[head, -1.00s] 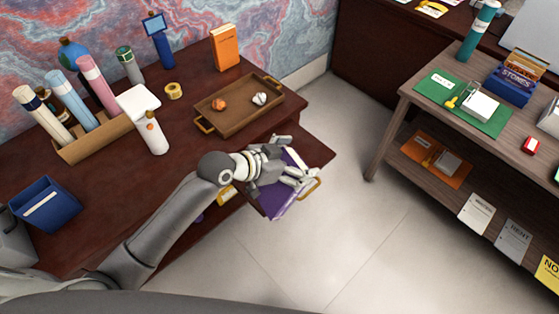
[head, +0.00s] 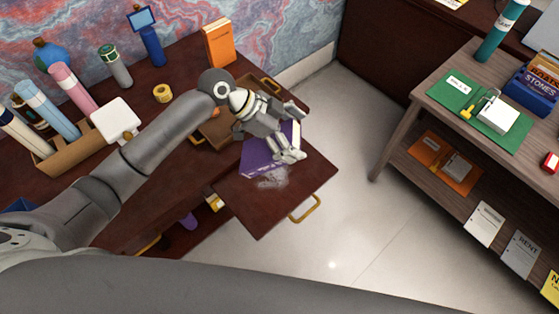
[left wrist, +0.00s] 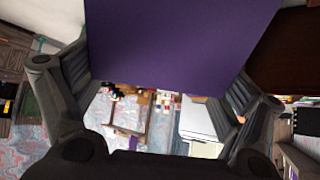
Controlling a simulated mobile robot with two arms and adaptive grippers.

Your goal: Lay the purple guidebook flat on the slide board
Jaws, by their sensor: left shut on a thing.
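The purple guidebook (head: 258,158) is in my left gripper (head: 293,131), whose fingers are shut on it. Its purple face and pale page edge show in the head view, partly hidden by the fingers. In the left wrist view the purple cover (left wrist: 180,45) spans the space between the fingers (left wrist: 165,95). The slide board (head: 250,212) is a dark red-brown board pulled out from the desk, with a brass handle at its front. The book is over its back part, seemingly tilted; I cannot tell whether it touches the board. My right gripper is not in view.
A wooden tray (head: 212,132) lies on the desk behind my gripper, partly hidden. An orange book (head: 218,43) stands at the back. A pale blotch (head: 272,178) shows on the board by the book. The front of the board is clear. A shelf unit (head: 400,125) stands right, across open floor.

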